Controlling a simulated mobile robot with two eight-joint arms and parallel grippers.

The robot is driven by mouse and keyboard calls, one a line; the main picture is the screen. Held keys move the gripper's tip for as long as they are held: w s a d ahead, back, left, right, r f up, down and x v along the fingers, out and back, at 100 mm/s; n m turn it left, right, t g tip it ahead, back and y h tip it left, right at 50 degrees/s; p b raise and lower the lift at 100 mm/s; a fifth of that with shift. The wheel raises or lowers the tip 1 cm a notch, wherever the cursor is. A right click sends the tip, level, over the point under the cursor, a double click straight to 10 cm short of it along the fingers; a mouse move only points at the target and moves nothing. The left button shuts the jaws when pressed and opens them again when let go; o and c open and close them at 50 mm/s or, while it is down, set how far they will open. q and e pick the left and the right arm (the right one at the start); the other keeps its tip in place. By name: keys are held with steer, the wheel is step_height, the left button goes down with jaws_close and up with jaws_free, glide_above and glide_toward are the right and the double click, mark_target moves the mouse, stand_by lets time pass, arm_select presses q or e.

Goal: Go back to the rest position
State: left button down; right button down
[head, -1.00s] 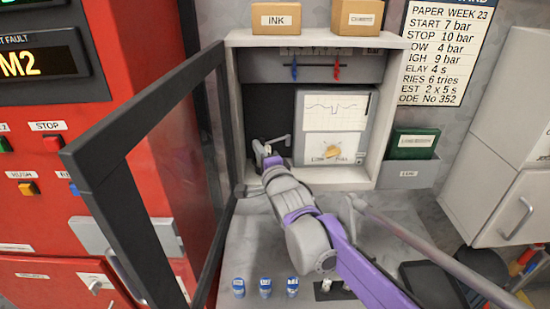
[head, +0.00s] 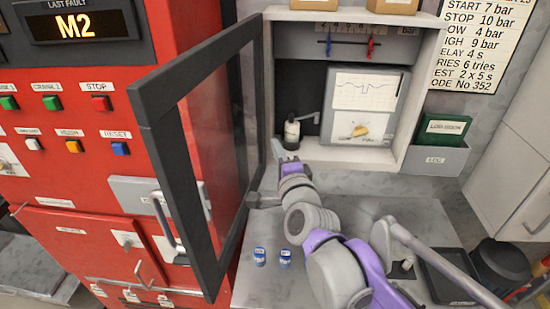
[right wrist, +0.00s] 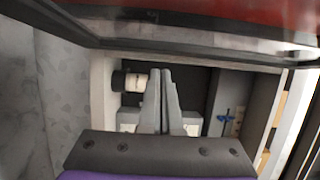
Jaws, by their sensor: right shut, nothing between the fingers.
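My right gripper (head: 285,154) is at the lower left front of the open recorder cabinet (head: 428,85), close to a small white bottle with a dark top (head: 291,134). In the right wrist view its fingers (right wrist: 161,100) are together with nothing between them. The bottle (right wrist: 131,82) stands apart, beside the fingers in that view. My right arm reaches in from the lower right over the grey bench. My left gripper is out of view.
The cabinet's framed glass door (head: 155,160) stands open left of my arm. The red panel (head: 75,185) is beyond it. Two blue-labelled small containers (head: 272,257) stand on the bench (head: 245,285). A black tray (head: 452,280) is at the right.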

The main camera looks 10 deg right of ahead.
steer(key=s+d+f+n+g, duration=0.3)
steer(key=s+f+n+g, duration=0.3)
steer(key=s+f, duration=0.7)
steer(key=s+d+f+n+g+h+p, duration=0.1)
steer(key=s+d+f+n+g, duration=0.2)
steer(key=s+f+n+g, duration=0.3)
steer(key=s+f+n, duration=0.5)
steer(key=s+f, duration=0.2)
steer(key=f, duration=0.1)
steer(key=shift+s+d+f+g, duration=0.2)
steer(key=shift+s+g, duration=0.05)
steer(key=shift+g, duration=0.05)
